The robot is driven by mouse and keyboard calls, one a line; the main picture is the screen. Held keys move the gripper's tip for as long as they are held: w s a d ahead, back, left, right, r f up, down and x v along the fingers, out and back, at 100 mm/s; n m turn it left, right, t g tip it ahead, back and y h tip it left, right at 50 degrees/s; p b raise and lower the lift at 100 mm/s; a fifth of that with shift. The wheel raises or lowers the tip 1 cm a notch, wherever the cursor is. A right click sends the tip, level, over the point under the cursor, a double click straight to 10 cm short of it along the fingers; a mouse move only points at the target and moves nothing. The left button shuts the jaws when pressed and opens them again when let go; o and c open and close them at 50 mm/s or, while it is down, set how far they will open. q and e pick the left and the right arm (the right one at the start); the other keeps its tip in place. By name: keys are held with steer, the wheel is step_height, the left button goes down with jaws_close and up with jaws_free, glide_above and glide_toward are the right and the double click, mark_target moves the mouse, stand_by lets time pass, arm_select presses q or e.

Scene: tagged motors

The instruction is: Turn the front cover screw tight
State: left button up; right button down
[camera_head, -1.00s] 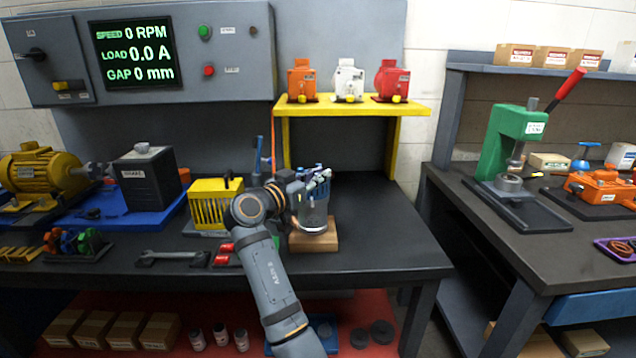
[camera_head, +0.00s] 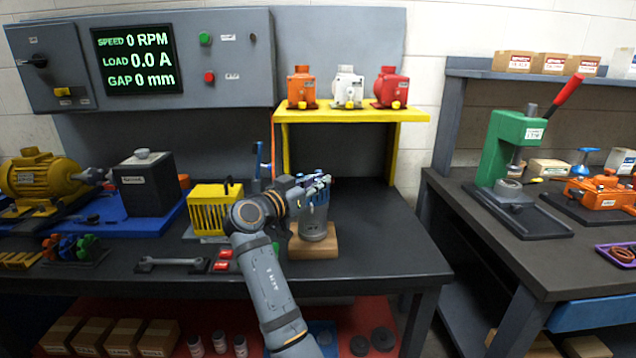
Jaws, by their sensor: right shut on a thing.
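A grey cylindrical motor (camera_head: 314,222) stands upright on a wooden block (camera_head: 314,246) near the middle of the dark bench. My right gripper (camera_head: 320,184) is shut at the top of the motor, with its fingers over the cover. The front cover screw is hidden between the fingertips and is too small to make out. Bluish parts show around the fingertips and the motor's top. My left gripper is not in view.
A yellow slotted box (camera_head: 208,206) stands left of my right arm. A wrench (camera_head: 172,264) lies at the front left. A yellow shelf (camera_head: 350,114) with three small motors stands behind. The bench right of the wooden block is clear.

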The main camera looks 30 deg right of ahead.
steer(key=shift+r, duration=0.1)
steer(key=c, duration=1.3)
jaws_free()
step_height(320, 180, up, 10)
